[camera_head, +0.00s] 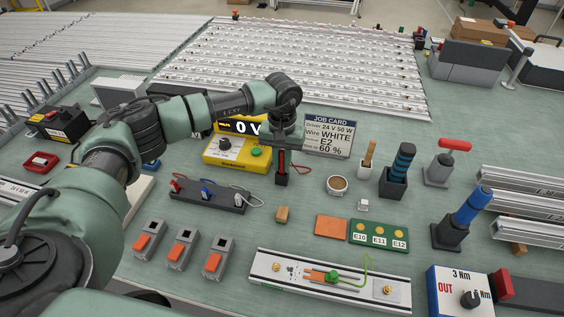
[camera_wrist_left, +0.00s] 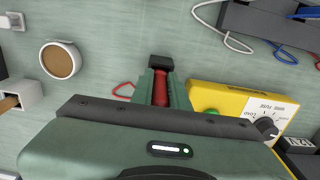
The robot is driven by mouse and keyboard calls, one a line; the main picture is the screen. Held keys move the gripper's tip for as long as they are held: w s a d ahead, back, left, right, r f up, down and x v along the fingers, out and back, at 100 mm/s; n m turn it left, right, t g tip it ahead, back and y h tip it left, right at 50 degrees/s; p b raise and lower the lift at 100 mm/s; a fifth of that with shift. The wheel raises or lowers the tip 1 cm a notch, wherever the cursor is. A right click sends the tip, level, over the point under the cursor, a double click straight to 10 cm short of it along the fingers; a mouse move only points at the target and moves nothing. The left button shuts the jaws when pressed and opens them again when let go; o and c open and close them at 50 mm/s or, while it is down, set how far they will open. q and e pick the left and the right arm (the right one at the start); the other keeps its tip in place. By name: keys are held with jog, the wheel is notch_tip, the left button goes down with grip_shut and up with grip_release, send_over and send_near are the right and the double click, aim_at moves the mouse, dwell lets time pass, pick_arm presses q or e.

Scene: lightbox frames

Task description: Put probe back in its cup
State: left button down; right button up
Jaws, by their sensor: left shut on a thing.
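A red probe (camera_head: 281,168) is held upright between the fingers of my left gripper (camera_head: 281,158), just in front of the yellow meter (camera_head: 236,153). The red probe (camera_wrist_left: 161,88) also shows between the green fingers of my left gripper (camera_wrist_left: 160,92) in the left wrist view. A small black piece (camera_wrist_left: 160,62) is at the probe's lower end. I cannot tell whether it is a cup around the probe or part of the probe. A red lead (camera_wrist_left: 123,90) curves beside it. A round cup (camera_head: 337,184) with brown filling stands to the right. My right gripper is not in view.
A dark block with coloured leads (camera_head: 210,195) lies to the left. A job card (camera_head: 327,135) stands behind. A brush holder (camera_head: 364,173) and a black holder with a blue-ringed tool (camera_head: 392,184) stand to the right.

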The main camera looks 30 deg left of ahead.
pick_arm(q)
jog(key=c, duration=1.4)
grip_release()
jog(key=shift+f, duration=0.1)
jog(key=shift+o, duration=0.2)
jog(key=shift+r+p, duration=0.3)
jog(key=shift+w+r+b, duration=0.1)
jog(key=shift+r+b, duration=0.15)
jog(key=shift+b, duration=0.1)
notch_tip(320, 180, up, 10)
jog(key=b, duration=0.3)
jog(key=shift+r, duration=0.65)
